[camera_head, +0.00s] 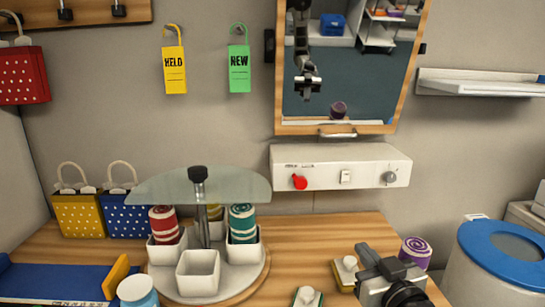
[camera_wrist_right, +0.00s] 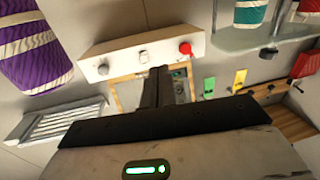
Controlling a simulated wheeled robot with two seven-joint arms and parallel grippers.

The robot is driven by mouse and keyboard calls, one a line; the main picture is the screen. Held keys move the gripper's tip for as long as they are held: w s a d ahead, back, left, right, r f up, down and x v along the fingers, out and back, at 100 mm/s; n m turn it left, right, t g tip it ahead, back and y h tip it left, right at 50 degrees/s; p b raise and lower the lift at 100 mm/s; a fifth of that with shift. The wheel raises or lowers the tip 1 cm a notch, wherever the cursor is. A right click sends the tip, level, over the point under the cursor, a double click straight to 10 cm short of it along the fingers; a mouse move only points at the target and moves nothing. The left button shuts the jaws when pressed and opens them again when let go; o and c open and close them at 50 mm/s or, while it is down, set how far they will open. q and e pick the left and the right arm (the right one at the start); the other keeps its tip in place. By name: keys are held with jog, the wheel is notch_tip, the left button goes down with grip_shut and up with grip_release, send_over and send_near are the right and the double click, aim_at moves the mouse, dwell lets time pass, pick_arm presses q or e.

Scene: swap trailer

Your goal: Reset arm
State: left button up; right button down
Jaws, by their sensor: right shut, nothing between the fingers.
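My right gripper (camera_head: 368,258) is low at the right of the head view, above the wooden counter (camera_head: 330,235). Its fingers are together and hold nothing. In the right wrist view the shut fingers (camera_wrist_right: 160,88) point toward the wall, and the picture is upside down. A purple spiral roll (camera_head: 415,252) stands just right of the gripper and shows large in the wrist view (camera_wrist_right: 32,45). My left gripper is not directly in view.
A round stand (camera_head: 160,283) with white cups and striped rolls is left of the gripper, under a glass shelf (camera_head: 150,188). Small blocks (camera_head: 346,270) lie beside the gripper. A white control box (camera_head: 340,165) and mirror are behind. A blue-rimmed bin (camera_head: 475,245) stands right.

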jog(key=s+f+g+h, duration=0.1)
jog(key=s+f+g, duration=0.7)
jog(key=s+f, duration=0.55)
jog(key=s+d+f+m+g+h, duration=0.1)
jog(key=s+f+g, duration=0.15)
jog(key=s, duration=0.55)
jog(key=s+d+f+g+h, duration=0.15)
jog(key=s+g, duration=0.25)
jog(key=s, duration=0.5)
jog(key=w+a+f+t+y, duration=0.2)
jog(key=w+a+f+t, duration=0.3)
jog(key=w+f+t, duration=0.1)
jog(key=shift+w+a+f+n+t, duration=0.25)
jog(key=shift+f+t, duration=0.3)
jog(key=shift+f, duration=0.55)
jog(key=shift+y, duration=0.25)
